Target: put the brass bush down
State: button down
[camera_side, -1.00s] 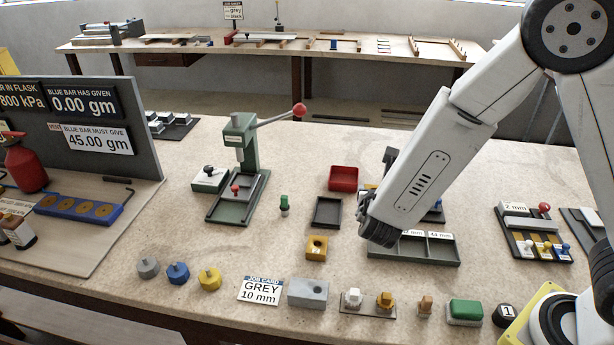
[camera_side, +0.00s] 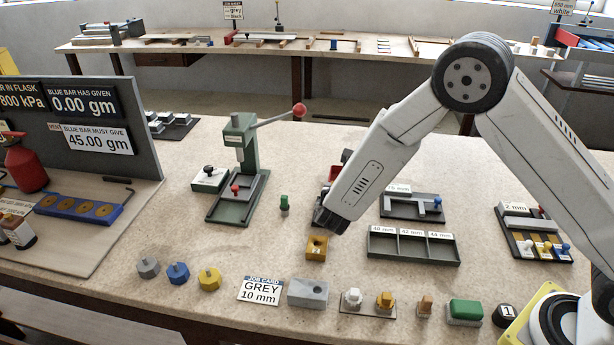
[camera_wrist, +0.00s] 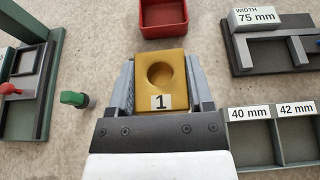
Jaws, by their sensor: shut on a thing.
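A brass-coloured block with a round hollow in its top and a "1" label, which I take for the brass bush (camera_wrist: 174,58), sits between the two fingers of my gripper (camera_wrist: 161,72) in the wrist view. My gripper is shut on it.
A red tray (camera_wrist: 163,30) lies just beyond the bush. A green press (camera_side: 238,165) and a small green-topped piece (camera_side: 284,205) stand to the left. A compartment tray (camera_side: 413,261) and a width gauge (camera_side: 412,214) lie to the right. A grey block (camera_side: 308,293) is at the front.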

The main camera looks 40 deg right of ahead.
jog(key=shift+w+f, duration=1.6)
jog(key=shift+f, duration=0.3)
jog(key=shift+w+f, duration=0.25)
jog(key=shift+f, duration=1.6)
jog(key=shift+f, duration=0.45)
grip_release()
jog(key=shift+s+f, duration=0.1)
jog(key=shift+s, duration=0.05)
